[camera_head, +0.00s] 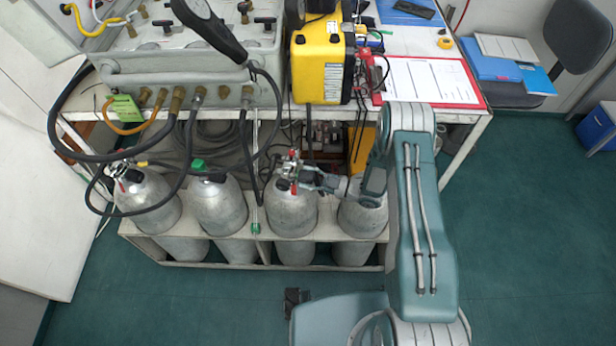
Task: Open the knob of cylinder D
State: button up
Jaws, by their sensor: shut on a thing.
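Several grey cylinders stand in a row in a low rack; I can read no letters on them, so I cannot tell which is D. My gripper (297,173) reaches in from the right at the top of the third cylinder from the left (292,212). It is shut on the knob at that cylinder's valve; the fingers hide most of the knob. A red part (294,186) shows beside the fingers. The fourth cylinder (361,220) stands under my wrist, which hides its valve. How far the knob is turned cannot be seen.
The first cylinder (147,201) and second cylinder (218,206) have hoses looping above them. A grey air panel (190,60) and a yellow case (321,62) stand on the bench behind. A red-edged clipboard (430,82) lies at right.

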aim_at(307, 174)
jog(key=n, duration=0.4)
jog(key=shift+n, duration=1.8)
jog(key=shift+a+f, duration=0.1)
jog(key=shift+g, duration=0.3)
jog(key=o, duration=1.2)
jog(key=shift+c, duration=0.2)
jog(key=shift+a, duration=0.1)
notch_tip(307, 174, up, 9)
jog(key=shift+w+f, duration=0.1)
jog(key=shift+r, duration=0.55)
